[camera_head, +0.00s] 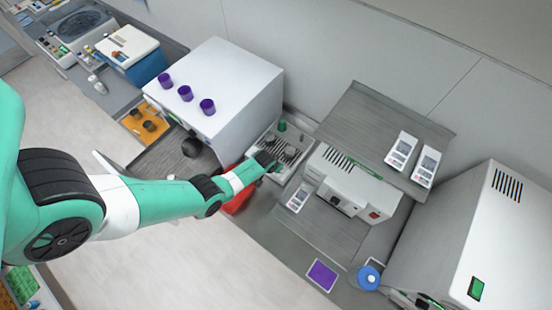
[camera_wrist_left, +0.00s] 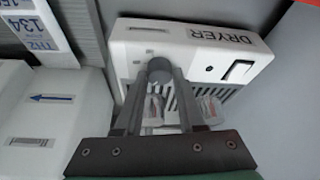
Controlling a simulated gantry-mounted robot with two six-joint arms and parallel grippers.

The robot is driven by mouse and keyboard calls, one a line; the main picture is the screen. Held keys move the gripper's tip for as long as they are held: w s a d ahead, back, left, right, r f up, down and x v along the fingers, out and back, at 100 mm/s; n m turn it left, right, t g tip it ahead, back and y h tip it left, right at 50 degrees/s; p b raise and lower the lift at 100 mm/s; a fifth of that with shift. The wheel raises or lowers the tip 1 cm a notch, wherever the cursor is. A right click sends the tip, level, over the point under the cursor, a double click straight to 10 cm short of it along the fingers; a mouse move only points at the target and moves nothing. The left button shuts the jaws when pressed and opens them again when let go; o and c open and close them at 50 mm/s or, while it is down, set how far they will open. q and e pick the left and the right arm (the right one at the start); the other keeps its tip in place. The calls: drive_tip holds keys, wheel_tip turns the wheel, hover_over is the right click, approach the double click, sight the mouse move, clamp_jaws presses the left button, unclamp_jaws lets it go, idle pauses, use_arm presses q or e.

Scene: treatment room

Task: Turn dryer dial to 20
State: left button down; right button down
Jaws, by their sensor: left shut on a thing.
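The dryer (camera_wrist_left: 195,47) is a white box with the label DRYER, slotted vents and a black rocker switch (camera_wrist_left: 238,70). Its grey round dial (camera_wrist_left: 158,70) sits between the fingertips of my left gripper (camera_wrist_left: 160,80), which is shut on it. The dial's marks and setting cannot be read. In the head view my left gripper (camera_head: 272,163) reaches down at what looks like the dryer (camera_head: 292,134), a slotted unit beside a large white box; the forearm and gripper hide part of it. My right gripper is not in view.
The large white box (camera_head: 225,75) carries purple cups (camera_head: 186,93) on top. A white device with a red switch (camera_head: 350,180) stands right of the dryer. A small labelled meter (camera_head: 298,197) is close by. A red container (camera_head: 238,203) is partly under my left arm.

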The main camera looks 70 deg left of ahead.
use_arm(q)
drive_tip(key=m, duration=0.2)
drive_tip(key=shift+s+a+f+m+t+h, duration=0.1)
drive_tip(key=shift+m+t+h, duration=0.3)
drive_tip(key=m+h+b, duration=0.1)
drive_tip(key=m, duration=0.3)
drive_tip(key=shift+a+m+t+h+b, duration=0.15)
drive_tip(key=shift+m+t+h+b, duration=0.15)
drive_tip(key=shift+h+b, duration=0.1)
drive_tip(key=m+h, duration=0.1)
drive_tip(key=m, duration=0.1)
drive_tip(key=shift+m, duration=0.3)
drive_tip(key=shift+a+m+h, duration=0.1)
drive_tip(key=shift+m+h, duration=0.4)
drive_tip(key=shift+m, duration=1)
drive_tip(key=c, duration=0.6)
unclamp_jaws()
drive_tip(key=shift+o, duration=0.4)
